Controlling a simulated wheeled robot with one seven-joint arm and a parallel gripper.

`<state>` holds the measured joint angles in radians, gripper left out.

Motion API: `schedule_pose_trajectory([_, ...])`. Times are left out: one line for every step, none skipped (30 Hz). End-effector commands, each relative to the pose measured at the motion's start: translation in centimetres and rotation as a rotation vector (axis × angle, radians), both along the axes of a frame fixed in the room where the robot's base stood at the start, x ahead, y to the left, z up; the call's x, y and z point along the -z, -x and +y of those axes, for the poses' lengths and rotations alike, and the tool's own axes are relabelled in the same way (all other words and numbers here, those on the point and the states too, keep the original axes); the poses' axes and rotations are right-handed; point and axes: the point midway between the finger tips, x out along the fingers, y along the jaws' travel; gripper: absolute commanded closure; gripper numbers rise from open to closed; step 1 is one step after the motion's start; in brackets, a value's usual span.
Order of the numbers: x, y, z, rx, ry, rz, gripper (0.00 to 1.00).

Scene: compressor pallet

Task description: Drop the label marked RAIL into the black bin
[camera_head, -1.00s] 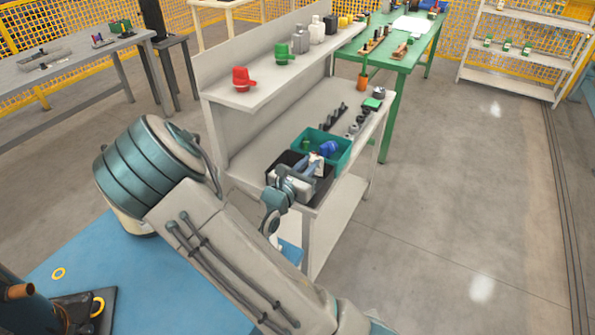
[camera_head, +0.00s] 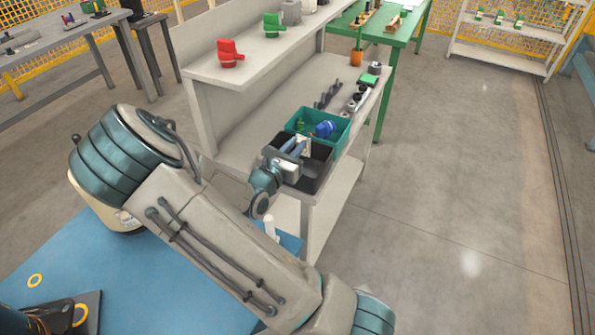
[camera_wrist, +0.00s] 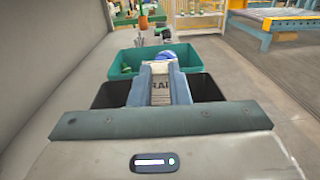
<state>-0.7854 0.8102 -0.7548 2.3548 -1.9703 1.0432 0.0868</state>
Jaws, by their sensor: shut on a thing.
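My gripper (camera_wrist: 160,84) is shut on the label (camera_wrist: 161,93), a pale tag whose visible letters read "RAI" in the wrist view. The fingers hide its sides. The black bin (camera_head: 313,179) stands on the grey bench, and the gripper with the label is over its opening. The bin's dark wall also shows on both sides of the fingers in the wrist view (camera_wrist: 206,87). In the head view the label is a small pale patch (camera_head: 304,146) at the fingertips, near the bin's far side.
A teal bin (camera_head: 337,137) with a blue part (camera_head: 325,129) and a green part stands directly behind the black bin. Dark parts lie farther back on the bench. A shelf with a red part (camera_head: 229,53) and a green part (camera_head: 272,24) runs above on the left.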

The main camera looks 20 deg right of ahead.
Motion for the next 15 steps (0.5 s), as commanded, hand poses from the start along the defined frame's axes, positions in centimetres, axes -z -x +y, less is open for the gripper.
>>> schedule_pose_trajectory([0.78,-0.02,0.04,-0.001,0.0,0.0,1.0])
schedule_pose_trajectory([0.9,-0.02,0.06,-0.001,0.0,0.0,1.0])
schedule_pose_trajectory([1.0,-0.03,0.08,-0.001,0.0,0.0,1.0])
schedule_pose_trajectory([1.04,-0.03,0.08,-0.002,-0.001,-0.001,1.0])
schedule_pose_trajectory([1.05,-0.03,0.09,-0.002,-0.001,-0.001,1.0])
schedule_pose_trajectory([1.03,-0.04,0.1,-0.002,-0.001,-0.001,1.0])
schedule_pose_trajectory([1.0,-0.03,0.11,-0.002,-0.001,-0.001,1.0])
schedule_pose_trajectory([0.97,-0.03,0.11,-0.002,-0.001,-0.001,1.0])
schedule_pose_trajectory([0.94,-0.04,0.11,-0.002,-0.001,-0.001,1.0])
schedule_pose_trajectory([0.94,-0.03,0.12,-0.002,-0.001,-0.001,1.0])
schedule_pose_trajectory([0.93,-0.04,0.13,-0.002,-0.001,-0.001,1.0])
schedule_pose_trajectory([0.93,-0.04,0.13,-0.003,-0.001,-0.001,0.81])
schedule_pose_trajectory([0.93,-0.04,0.13,-0.003,-0.001,-0.001,0.73])
schedule_pose_trajectory([0.93,-0.04,0.13,-0.003,-0.001,-0.001,0.65])
schedule_pose_trajectory([0.93,-0.04,0.14,-0.003,-0.001,-0.001,0.59])
